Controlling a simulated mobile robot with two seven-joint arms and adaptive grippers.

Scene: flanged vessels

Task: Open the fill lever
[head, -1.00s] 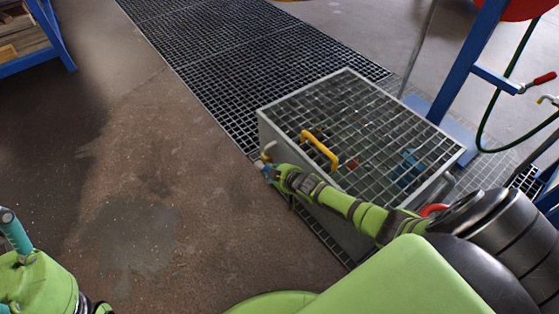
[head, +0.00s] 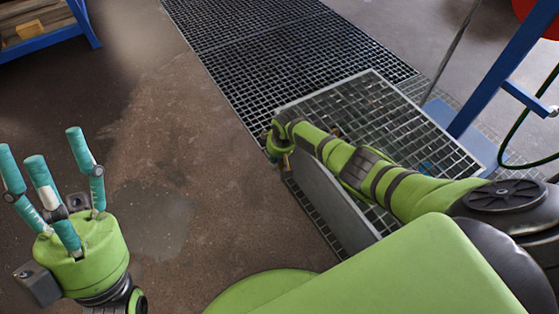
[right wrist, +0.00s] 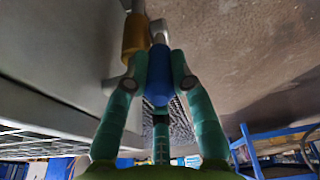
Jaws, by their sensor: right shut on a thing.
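The fill lever appears in the right wrist view as a blue handle (right wrist: 159,78) at a brass-coloured fitting (right wrist: 134,35) beside a grey wall. My right gripper (right wrist: 157,62) is shut on this handle, with its teal fingers on both sides of it. In the head view my right gripper (head: 279,148) is at the left corner of the grey box, its fingers mostly hidden by the arm and wrist. My left gripper (head: 62,175) is open and empty at the lower left, its teal fingers pointing up, well away from the box.
The grey box (head: 325,190) has a grating top (head: 375,105), partly covered by my right arm. A floor grating (head: 260,45) runs behind it. A blue post (head: 500,65) and green hose (head: 522,120) stand at right. A blue rack (head: 50,45) is at far left. The floor between is clear.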

